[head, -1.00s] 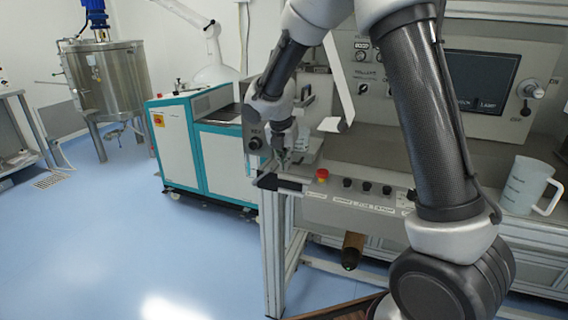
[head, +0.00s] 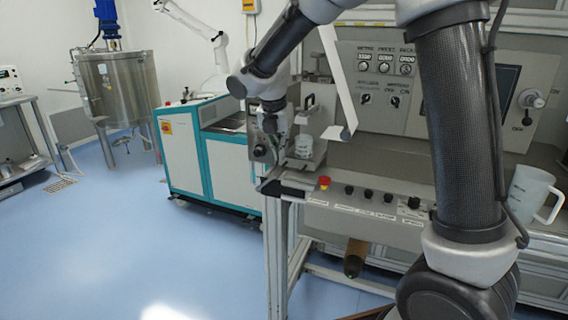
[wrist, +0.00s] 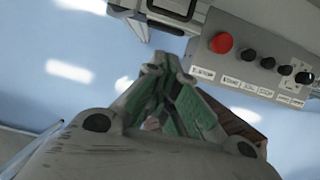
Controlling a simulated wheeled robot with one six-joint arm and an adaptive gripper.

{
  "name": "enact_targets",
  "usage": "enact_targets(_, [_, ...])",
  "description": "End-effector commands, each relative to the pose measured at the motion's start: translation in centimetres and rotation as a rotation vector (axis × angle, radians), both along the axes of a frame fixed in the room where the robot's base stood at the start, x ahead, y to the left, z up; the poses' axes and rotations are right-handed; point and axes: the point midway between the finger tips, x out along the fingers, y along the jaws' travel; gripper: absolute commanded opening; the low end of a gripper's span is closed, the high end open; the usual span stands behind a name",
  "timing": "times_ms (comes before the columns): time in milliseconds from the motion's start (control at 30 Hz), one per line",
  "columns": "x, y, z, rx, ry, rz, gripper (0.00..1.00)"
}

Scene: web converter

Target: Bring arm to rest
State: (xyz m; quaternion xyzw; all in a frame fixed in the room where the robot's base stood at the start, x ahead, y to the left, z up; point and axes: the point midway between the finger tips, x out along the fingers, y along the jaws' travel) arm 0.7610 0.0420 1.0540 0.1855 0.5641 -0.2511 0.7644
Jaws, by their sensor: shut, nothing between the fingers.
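My gripper (wrist: 162,62) points away from the camera in the wrist view, its fingers drawn together at the tips with nothing between them. In the head view my gripper (head: 277,150) hangs from the arm at the left end of the converter bench, in front of the machine. My arm crosses the right half of the head view and hides part of the control panel behind it.
A control box with a red button (head: 325,182) and black knobs runs along the bench front; the red button (wrist: 221,43) also shows in the wrist view. A teal-white cabinet (head: 208,155) is at left.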

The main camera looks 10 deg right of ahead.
Motion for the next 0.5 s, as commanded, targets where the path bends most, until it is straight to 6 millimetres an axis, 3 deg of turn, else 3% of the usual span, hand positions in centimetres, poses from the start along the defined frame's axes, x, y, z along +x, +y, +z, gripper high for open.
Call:
enact_targets(167, [-0.3, 0.2, 1.4, 0.007, -0.005, -0.024, 0.00])
enact_targets(267, [-0.5, 0.2, 1.5, 0.034, -0.022, -0.140, 0.00])
enact_targets(367, [-1.5, 0.0, 0.7, 0.083, -0.032, -0.372, 0.00])
enact_targets(500, [-5.6, -1.5, -0.8, 0.151, -0.031, -0.802, 0.00])
